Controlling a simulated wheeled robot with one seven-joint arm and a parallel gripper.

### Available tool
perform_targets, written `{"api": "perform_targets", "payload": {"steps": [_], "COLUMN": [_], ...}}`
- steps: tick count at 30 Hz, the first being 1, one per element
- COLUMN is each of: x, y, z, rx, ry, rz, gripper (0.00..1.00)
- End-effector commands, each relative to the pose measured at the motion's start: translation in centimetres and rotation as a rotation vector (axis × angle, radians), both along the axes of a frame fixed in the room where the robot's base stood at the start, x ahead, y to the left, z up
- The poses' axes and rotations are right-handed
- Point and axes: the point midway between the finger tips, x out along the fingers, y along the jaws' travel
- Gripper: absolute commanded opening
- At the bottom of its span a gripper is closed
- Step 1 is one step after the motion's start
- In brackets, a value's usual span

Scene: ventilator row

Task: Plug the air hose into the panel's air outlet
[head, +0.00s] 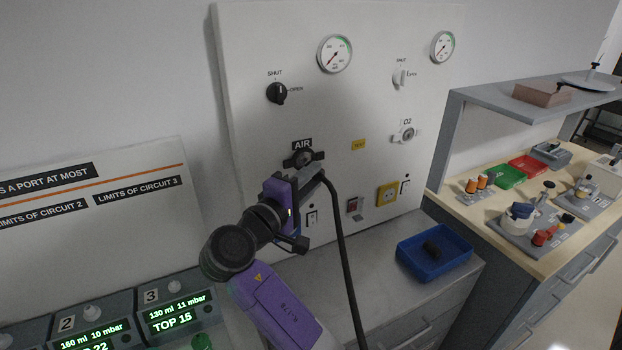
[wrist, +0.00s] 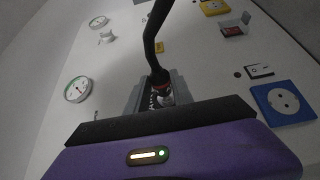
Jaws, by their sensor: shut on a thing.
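The panel (head: 380,120) stands upright, with its air outlet (head: 302,157) below the black AIR label (head: 302,145). My gripper (head: 312,166) is right at this outlet and partly covers it. It is shut on the end of the black air hose (head: 343,250), which hangs in a curve down to the counter. In the wrist view the hose (wrist: 151,42) runs into a dark end with a red band (wrist: 158,80) between my grey fingers (wrist: 158,97). The AIR lettering shows behind the fingers. I cannot tell whether the plug is seated in the outlet.
A black SHUT/OPEN knob (head: 277,93) and a gauge (head: 334,53) are above the outlet. The O2 outlet (head: 404,132) is to the right. A yellow socket (head: 387,196) and a blue tray (head: 434,253) are lower right. Ventilator units (head: 179,309) stand lower left.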

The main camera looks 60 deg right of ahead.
Motion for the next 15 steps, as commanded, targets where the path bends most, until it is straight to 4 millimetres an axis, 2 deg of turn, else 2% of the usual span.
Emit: {"api": "perform_targets", "payload": {"steps": [15], "x": [0.73], "y": [-0.46], "z": [0.03], "rx": [-0.001], "ry": [-0.001], "rz": [0.000], "gripper": [0.00]}}
